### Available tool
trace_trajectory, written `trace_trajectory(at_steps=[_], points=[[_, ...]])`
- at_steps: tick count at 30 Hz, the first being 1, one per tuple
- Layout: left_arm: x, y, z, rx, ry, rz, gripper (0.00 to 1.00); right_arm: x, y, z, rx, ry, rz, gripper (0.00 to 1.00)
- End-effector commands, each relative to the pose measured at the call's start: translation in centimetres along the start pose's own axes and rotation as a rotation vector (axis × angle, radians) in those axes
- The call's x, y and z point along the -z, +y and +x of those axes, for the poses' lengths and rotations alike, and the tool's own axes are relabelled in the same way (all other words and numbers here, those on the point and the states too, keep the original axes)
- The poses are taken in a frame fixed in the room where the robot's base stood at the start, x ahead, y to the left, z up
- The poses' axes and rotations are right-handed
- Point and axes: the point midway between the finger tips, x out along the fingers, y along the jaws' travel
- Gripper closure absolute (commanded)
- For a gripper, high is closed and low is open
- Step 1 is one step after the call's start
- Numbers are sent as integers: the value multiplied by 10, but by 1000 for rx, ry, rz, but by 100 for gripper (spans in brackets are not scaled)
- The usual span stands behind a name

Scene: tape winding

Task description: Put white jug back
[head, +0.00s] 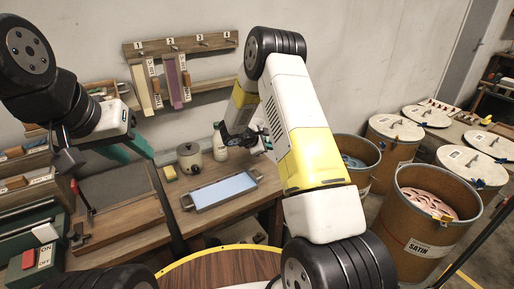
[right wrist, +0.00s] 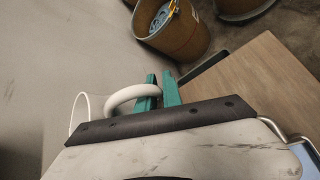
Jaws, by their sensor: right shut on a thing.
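A white jug (right wrist: 82,112) shows in the right wrist view, with its thick curved handle (right wrist: 122,97) between the two green fingers of my right gripper (right wrist: 158,88). That gripper is shut on the handle. Most of the jug is hidden behind the gripper body. In the head view my right gripper (head: 262,140) is largely hidden behind my own arm, above the right part of the bench. A pale upright shape (head: 220,152) shows beside it, too small to identify surely. My left gripper (head: 128,146) is at the left, above the bench; its finger gap is unclear.
The wooden bench (head: 240,205) holds a blue-filled tray (head: 222,189), a lidded pot (head: 189,158) and a yellow sponge (head: 169,173). A numbered peg rack (head: 188,44) hangs on the wall. Large drums (head: 410,225) stand on the right. A round wooden table (head: 225,268) is in front.

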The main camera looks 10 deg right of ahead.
Motion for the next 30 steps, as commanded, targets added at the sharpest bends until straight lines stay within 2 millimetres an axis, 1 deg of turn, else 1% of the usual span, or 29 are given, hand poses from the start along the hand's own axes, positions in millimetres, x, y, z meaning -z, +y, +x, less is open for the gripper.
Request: trace_trajectory(at_steps=[1, 8, 15, 25, 26, 27, 29, 30], points=[[0, 0, 0, 0, 0, 0, 64, 4, -4, 5, 0, -1, 0, 100], [0, 0, 0, 0, 0, 0, 64, 15, -13, 15, -2, 0, 1, 100], [0, 0, 0, 0, 0, 0, 64, 33, -29, 33, -1, 0, 1, 100], [0, 0, 0, 0, 0, 0, 64, 35, -30, 35, -3, 0, 1, 100], [0, 0, 0, 0, 0, 0, 64, 35, -31, 35, -1, 1, 0, 88], [0, 0, 0, 0, 0, 0, 64, 35, -30, 35, -2, 1, 0, 80], [0, 0, 0, 0, 0, 0, 64, 35, -30, 35, -2, 1, 0, 68], [0, 0, 0, 0, 0, 0, 64, 35, -30, 35, -2, 1, 0, 68]])
